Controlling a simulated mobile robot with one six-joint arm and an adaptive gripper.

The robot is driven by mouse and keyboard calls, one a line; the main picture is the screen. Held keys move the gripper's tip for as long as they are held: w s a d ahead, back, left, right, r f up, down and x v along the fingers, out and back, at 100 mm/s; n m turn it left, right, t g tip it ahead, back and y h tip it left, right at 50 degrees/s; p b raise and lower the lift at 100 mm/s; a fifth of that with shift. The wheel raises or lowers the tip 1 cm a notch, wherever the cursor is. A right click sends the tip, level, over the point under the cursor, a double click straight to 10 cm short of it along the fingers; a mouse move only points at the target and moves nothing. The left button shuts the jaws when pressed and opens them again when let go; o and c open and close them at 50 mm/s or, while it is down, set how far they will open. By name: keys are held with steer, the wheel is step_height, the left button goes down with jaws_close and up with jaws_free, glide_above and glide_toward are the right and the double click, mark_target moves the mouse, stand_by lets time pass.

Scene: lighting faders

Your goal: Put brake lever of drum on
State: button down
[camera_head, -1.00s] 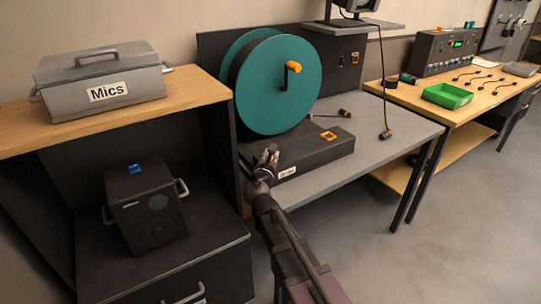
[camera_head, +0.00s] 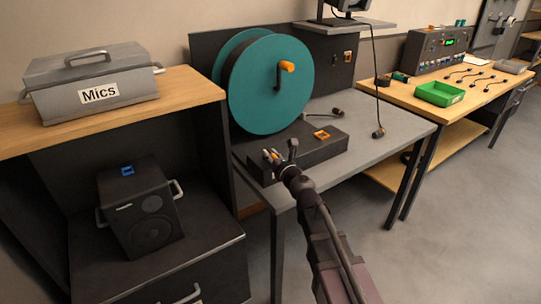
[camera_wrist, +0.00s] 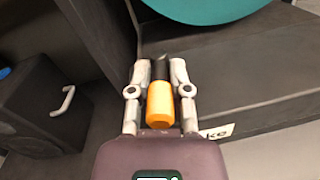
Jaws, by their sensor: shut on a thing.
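The drum (camera_head: 268,85) is a large teal reel with a dark core, standing on a dark base box (camera_head: 318,150) on a grey table. My gripper (camera_wrist: 160,72) is shut on the lever, one finger on each side. It also shows at the base's front edge in the head view (camera_head: 278,156). A white label (camera_wrist: 217,132) on the base front is partly hidden and reads "ke".
An orange-handled crank (camera_head: 287,68) sticks out from the drum face. An orange square frame (camera_head: 321,135) lies on the base. A shelf with a grey "Mics" case (camera_head: 95,85) and a dark speaker (camera_head: 142,215) stand at the left.

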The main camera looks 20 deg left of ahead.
steer(key=shift+w+n+g+y, duration=0.2)
steer(key=shift+n+g+y, duration=0.3)
steer(key=shift+g, duration=0.1)
steer(key=c, duration=0.6)
jaws_free()
steer(key=shift+o, duration=0.2)
steer(key=shift+d, duration=0.1)
steer(key=v, duration=1.2)
steer(key=shift+w, duration=0.15)
